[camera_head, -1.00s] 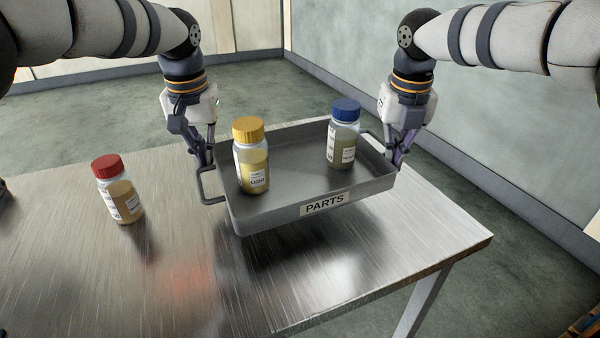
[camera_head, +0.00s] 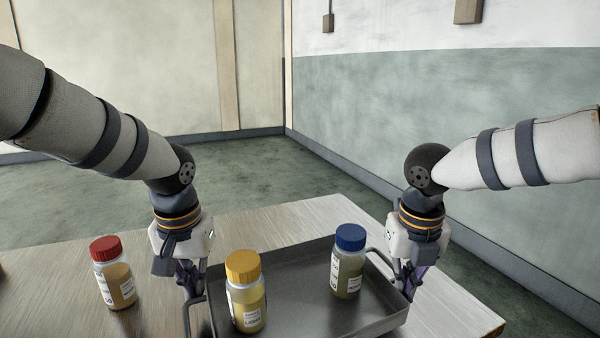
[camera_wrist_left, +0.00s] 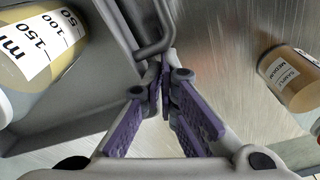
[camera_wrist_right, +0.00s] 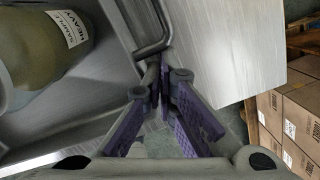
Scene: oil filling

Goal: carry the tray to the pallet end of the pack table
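The grey tray (camera_head: 300,290) is level over or on the near part of the metal table; its front is cut off below, so I cannot tell whether it touches. A yellow-capped bottle (camera_head: 246,295) stands upright at its left, and a blue-capped bottle (camera_head: 349,265) at its right. My left gripper (camera_head: 190,288) is shut on the tray's left handle, also seen in the left wrist view (camera_wrist_left: 162,85). My right gripper (camera_head: 406,288) is shut on the right handle, also seen in the right wrist view (camera_wrist_right: 162,85).
The pack table (camera_head: 285,218) is bare behind the tray. A red-capped bottle (camera_head: 114,275) stands on it left of the tray. In the right wrist view, cardboard boxes (camera_wrist_right: 292,125) and wooden pallet slats (camera_wrist_right: 262,135) lie beyond the table edge. Walls stand behind.

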